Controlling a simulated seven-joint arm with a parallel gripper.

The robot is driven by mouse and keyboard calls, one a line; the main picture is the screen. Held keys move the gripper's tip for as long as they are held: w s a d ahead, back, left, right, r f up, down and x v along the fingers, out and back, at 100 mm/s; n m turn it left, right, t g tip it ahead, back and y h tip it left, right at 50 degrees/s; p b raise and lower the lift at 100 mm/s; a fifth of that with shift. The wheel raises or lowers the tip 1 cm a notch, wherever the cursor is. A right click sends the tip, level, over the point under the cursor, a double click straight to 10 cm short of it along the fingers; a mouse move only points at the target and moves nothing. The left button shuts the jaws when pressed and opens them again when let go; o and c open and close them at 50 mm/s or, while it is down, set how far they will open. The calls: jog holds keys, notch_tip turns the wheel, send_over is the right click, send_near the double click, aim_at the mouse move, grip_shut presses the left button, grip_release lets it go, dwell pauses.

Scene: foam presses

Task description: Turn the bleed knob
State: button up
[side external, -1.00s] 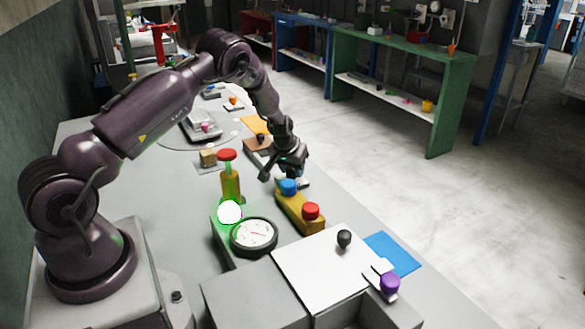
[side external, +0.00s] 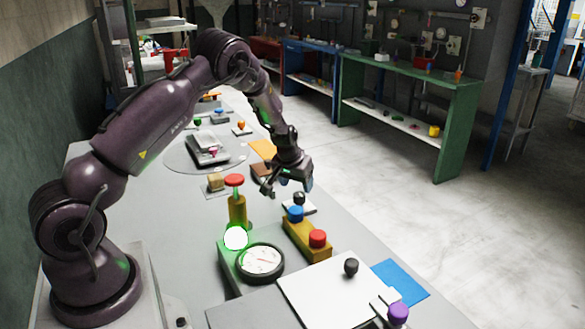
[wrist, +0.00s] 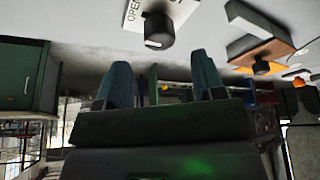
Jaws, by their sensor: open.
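A black knob (side external: 299,198) stands on a small white plate at the table's right edge, behind the blue button; it looks like the bleed knob. My gripper (side external: 288,187) is open just above and beside this knob in the side view. In the wrist view my gripper (wrist: 162,68) shows two blue-tipped fingers spread apart with nothing between them. The knob is beyond the fingertips; I cannot tell the exact gap.
A yellow block with a blue button (side external: 295,213) and a red button (side external: 317,238) is close in front. A red-topped yellow post (side external: 237,208), a glowing white lamp (side external: 235,238) and a round gauge (side external: 260,260) stand to the left. A brown block (wrist: 262,46) is right of the knob.

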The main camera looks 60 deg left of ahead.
jog(key=v, duration=0.7)
jog(key=shift+r, duration=0.3)
jog(key=s+d+r+m+t+h, duration=0.1)
jog(key=s+d+r+m, duration=0.2)
jog(key=s+d+r, duration=0.7)
jog(key=s+d+r+m+h, duration=0.1)
jog(key=s+d+r+m, duration=0.3)
jog(key=s+d+r, duration=0.6)
jog(key=s+d, duration=0.3)
jog(key=s, duration=0.1)
jog(key=shift+s+d+t+h, duration=0.2)
jog(key=shift+s+t+h, duration=0.1)
jog(key=shift+t, duration=0.1)
